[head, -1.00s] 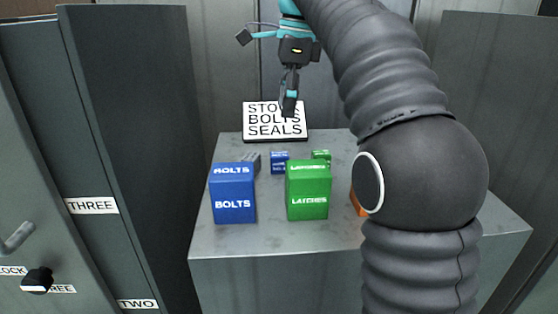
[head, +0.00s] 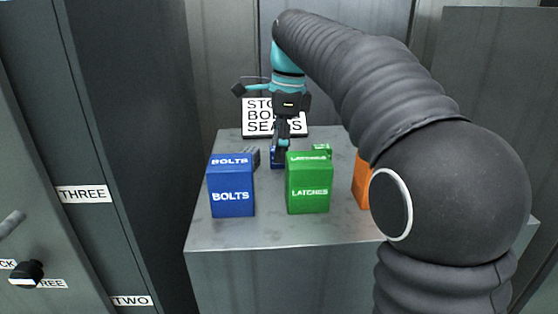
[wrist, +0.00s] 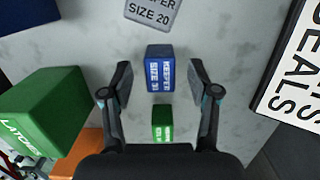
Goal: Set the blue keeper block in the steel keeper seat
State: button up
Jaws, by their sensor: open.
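The blue keeper block (wrist: 160,68) stands on the grey cabinet top, its label reading KEEPER SIZE with a number I cannot read surely. In the head view the blue keeper block (head: 274,158) is partly hidden behind my gripper (head: 282,152). In the wrist view my gripper (wrist: 160,78) is open, with one finger on each side of the block and a gap showing at both sides. The gripper is empty.
A grey block (wrist: 155,10) marked SIZE 20 and a small green block (wrist: 162,122) flank the blue one. Blue BOLTS (head: 231,190), green LATCHES (head: 309,188) and orange (head: 362,185) boxes stand in front. A sign (head: 258,118) stands behind.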

grip_shut()
dwell(0.4)
